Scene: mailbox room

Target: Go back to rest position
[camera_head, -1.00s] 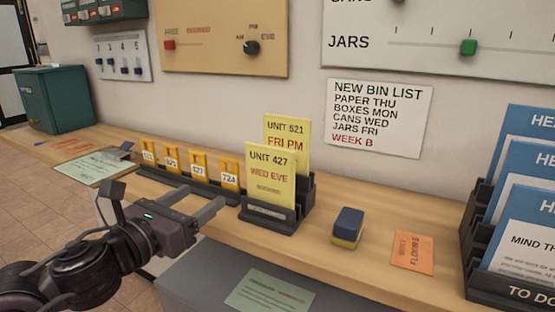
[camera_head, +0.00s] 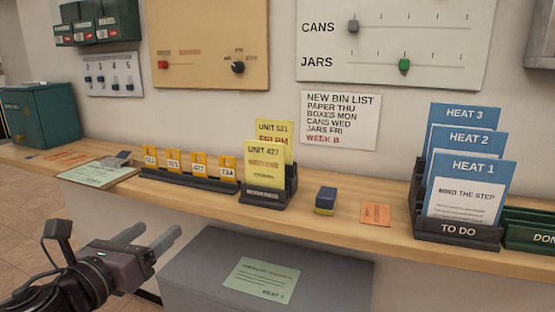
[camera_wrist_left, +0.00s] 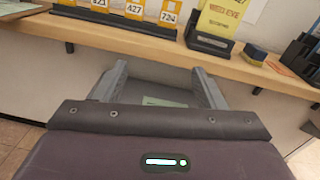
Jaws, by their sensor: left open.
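My left gripper (camera_head: 150,241) is open and empty in the head view, at the lower left, in front of the wooden counter and below its top. In the left wrist view its two fingers (camera_wrist_left: 160,90) are spread apart with nothing between them. Beyond them are the counter edge and a pale green sheet (camera_wrist_left: 165,102) lower down. My right gripper does not show in either view.
The wooden counter (camera_head: 340,228) carries yellow unit cards (camera_head: 264,175), orange number tags (camera_head: 198,163), a blue and yellow block (camera_head: 325,201) and the TO DO rack (camera_head: 457,231). A grey box (camera_head: 200,275) stands below. Floor at lower left is clear.

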